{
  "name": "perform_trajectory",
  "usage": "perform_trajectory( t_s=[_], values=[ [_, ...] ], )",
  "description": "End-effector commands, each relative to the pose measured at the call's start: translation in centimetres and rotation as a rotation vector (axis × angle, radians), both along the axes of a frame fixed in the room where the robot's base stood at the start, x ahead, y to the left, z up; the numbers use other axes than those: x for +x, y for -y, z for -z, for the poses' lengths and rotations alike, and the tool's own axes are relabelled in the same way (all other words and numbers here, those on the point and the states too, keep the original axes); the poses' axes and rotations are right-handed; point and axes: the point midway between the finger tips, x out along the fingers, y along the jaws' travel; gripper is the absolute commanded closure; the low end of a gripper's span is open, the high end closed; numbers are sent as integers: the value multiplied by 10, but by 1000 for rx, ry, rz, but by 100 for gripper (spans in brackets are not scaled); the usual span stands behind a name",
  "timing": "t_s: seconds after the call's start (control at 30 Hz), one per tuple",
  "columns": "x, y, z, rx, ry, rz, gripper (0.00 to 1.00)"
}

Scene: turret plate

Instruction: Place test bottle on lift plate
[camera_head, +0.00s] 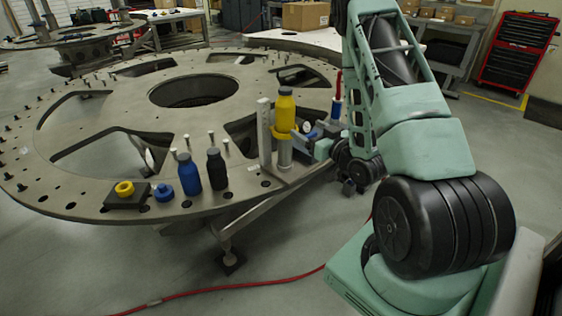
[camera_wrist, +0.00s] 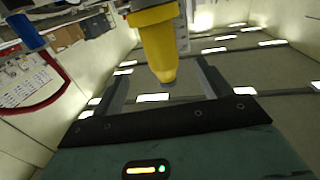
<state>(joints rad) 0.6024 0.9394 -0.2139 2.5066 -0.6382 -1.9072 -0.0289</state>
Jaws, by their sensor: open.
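A yellow bottle (camera_head: 285,112) with a dark cap stands upright atop a grey cylinder (camera_head: 285,150) beside a tall metal post (camera_head: 264,135), at the near right of the turret plate (camera_head: 130,185). In the wrist view the yellow bottle (camera_wrist: 157,45) appears between the spread fingers. My gripper (camera_head: 306,142) is open just right of the bottle and cylinder; whether a finger touches them I cannot tell. A blue bottle (camera_head: 188,172) and a black bottle (camera_head: 216,169) stand upright to the left on the plate. I cannot single out the lift plate with certainty.
A yellow ring (camera_head: 124,188) lies on a dark block (camera_head: 126,201), with a blue knob-like piece (camera_head: 163,192) beside it. Several upright pins stand nearby. A red-and-blue item (camera_head: 337,98) is behind my gripper. The turret plate has large openings.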

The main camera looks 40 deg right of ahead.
Motion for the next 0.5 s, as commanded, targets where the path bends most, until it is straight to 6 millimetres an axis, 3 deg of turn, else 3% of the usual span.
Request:
perform_trajectory(
  t_s=[0.13, 0.23, 0.4, 0.5],
  values=[
    [12, -11, -1, -4, -31, -22, 23],
    [33, -36, -1, -11, -111, -64, 23],
    [70, -109, -1, -30, -332, -167, 23],
    [75, -159, -3, -45, -474, -228, 23]
  ],
)
